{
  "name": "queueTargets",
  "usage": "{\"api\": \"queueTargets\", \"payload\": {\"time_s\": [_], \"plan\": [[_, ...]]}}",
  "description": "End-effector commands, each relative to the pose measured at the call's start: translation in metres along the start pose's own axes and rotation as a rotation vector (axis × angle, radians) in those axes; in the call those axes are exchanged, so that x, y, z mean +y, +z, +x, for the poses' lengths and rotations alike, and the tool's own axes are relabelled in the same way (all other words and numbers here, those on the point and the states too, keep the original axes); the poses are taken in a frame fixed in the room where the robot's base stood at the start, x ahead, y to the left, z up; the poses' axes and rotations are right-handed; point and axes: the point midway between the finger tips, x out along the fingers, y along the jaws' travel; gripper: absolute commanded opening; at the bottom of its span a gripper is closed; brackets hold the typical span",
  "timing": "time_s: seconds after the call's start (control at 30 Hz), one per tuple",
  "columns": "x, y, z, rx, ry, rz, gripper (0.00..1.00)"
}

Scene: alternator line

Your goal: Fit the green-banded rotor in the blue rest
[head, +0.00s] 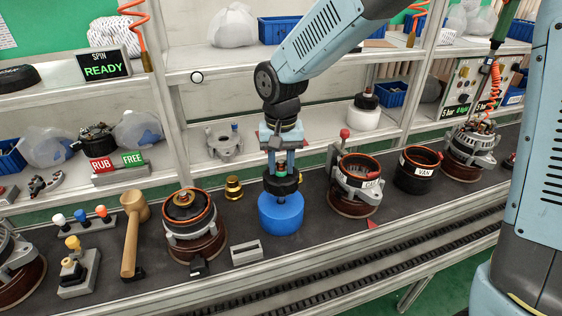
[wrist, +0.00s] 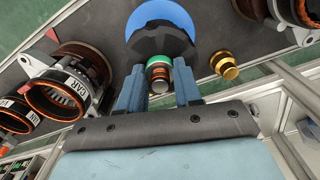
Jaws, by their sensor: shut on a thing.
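The green-banded rotor (head: 282,183) is a dark, lobed body with a green band on its shaft. It is upright at the top of the blue rest (head: 281,215), a round blue block on the dark bench. Its lower end is hidden, so I cannot tell how deep it sits. My gripper (head: 281,166) points down and is shut on the rotor's shaft from above. In the wrist view, the two blue fingers (wrist: 159,90) flank the shaft below the green band (wrist: 160,60). The rotor's black body (wrist: 160,40) overlaps the blue rest (wrist: 163,12) there.
A brass stepped piece (head: 233,188) stands left of the rest, and a grey block (head: 246,252) lies in front. An alternator housing labelled CAR (head: 356,185) is close on the right, another housing (head: 190,225) on the left.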

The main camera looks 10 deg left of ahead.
Motion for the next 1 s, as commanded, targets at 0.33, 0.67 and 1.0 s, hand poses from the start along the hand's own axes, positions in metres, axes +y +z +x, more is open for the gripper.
{"api": "queueTargets", "payload": {"time_s": [0.33,0.67,1.0], "plan": [[-0.001,-0.001,0.004,0.004,-0.002,0.0,0.0],[-0.001,-0.001,0.009,0.004,-0.001,0.0,0.0],[-0.001,-0.001,0.013,0.004,-0.001,0.0,0.0]]}}
